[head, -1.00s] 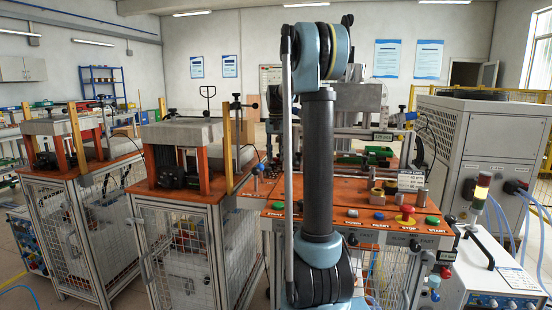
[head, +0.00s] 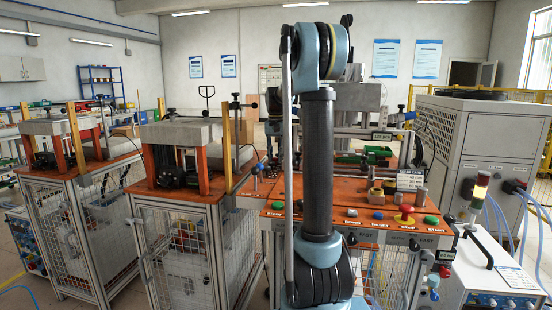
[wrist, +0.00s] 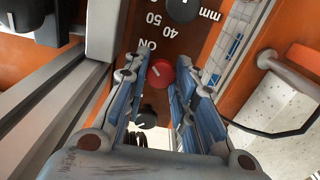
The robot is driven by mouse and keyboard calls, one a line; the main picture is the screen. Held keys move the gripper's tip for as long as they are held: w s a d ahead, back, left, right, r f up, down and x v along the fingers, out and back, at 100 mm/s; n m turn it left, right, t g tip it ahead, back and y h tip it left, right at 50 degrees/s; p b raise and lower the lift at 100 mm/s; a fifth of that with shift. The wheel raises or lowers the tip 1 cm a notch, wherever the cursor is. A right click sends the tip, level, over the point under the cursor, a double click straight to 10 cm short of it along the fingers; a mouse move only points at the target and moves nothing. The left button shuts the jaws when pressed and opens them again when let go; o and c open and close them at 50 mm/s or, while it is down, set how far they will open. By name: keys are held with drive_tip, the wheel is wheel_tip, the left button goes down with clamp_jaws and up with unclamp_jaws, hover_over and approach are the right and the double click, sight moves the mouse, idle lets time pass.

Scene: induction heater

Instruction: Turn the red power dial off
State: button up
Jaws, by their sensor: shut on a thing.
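In the wrist view, the round red power dial (wrist: 161,73) has a pale pointer line and sits on an orange panel. The word ON is printed on the panel to its upper left. My gripper (wrist: 163,78) has one blue-grey finger on either side of the dial and is shut on it. The exact contact at the fingertips is hard to see. In the head view, my arm hides the gripper and the dial.
Black knobs sit above (wrist: 184,8) and below (wrist: 147,118) the dial in the wrist view. A metal frame runs along the left. In the head view, a red stop button (head: 403,217) and green start buttons (head: 431,221) line the orange bench's front edge.

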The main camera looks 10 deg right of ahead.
drive_tip(key=n, duration=0.5)
drive_tip(key=shift+n, duration=0.3)
drive_tip(key=n, duration=0.5)
drive_tip(key=shift+n, duration=0.3)
idle(0.3)
drive_tip(key=o, duration=0.8)
drive_tip(key=shift+r, duration=0.1)
wheel_tip(320, 180, up, 12)
